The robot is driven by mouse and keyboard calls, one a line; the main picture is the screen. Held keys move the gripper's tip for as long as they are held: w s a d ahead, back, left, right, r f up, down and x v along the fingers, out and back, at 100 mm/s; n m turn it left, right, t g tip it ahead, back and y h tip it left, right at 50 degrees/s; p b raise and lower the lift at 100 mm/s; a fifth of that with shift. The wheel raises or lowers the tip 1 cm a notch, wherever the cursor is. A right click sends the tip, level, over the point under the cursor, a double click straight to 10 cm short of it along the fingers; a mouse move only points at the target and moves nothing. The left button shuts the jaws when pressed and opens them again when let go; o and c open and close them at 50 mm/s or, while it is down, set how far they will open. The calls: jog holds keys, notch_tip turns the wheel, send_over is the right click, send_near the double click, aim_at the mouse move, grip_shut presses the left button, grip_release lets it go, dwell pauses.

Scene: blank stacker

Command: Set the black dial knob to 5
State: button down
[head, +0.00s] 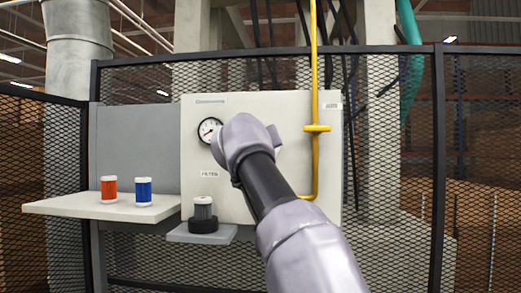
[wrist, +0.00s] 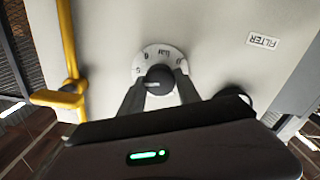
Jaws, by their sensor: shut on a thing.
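The black dial knob (wrist: 159,79) sits on a round white dial plate (wrist: 160,53) on the pale panel, in the wrist view. A short white pointer line on the knob points to picture left. The plate's marks are too small to read surely. My gripper (wrist: 157,77) has its two dark fingers on either side of the knob, shut on it. In the head view my arm hides the knob, the dial and the gripper's fingers from sight.
A yellow pipe with a valve handle (head: 317,128) runs down the panel right of my arm. A round gauge (head: 209,130) is on its left. A red canister (head: 108,188) and a blue canister (head: 144,191) stand on a shelf; a grey filter (head: 203,208) sits lower.

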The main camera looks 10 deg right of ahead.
jog(key=shift+m, duration=1.1)
jog(key=c, duration=0.9)
grip_release()
jog(key=shift+o, duration=0.2)
jog(key=shift+s+b, duration=0.1)
jog(key=shift+b, duration=0.2)
jog(key=b+v, duration=0.5)
jog(key=v, duration=1.2)
jog(key=shift+b, duration=0.35)
jog(key=shift+s, duration=0.1)
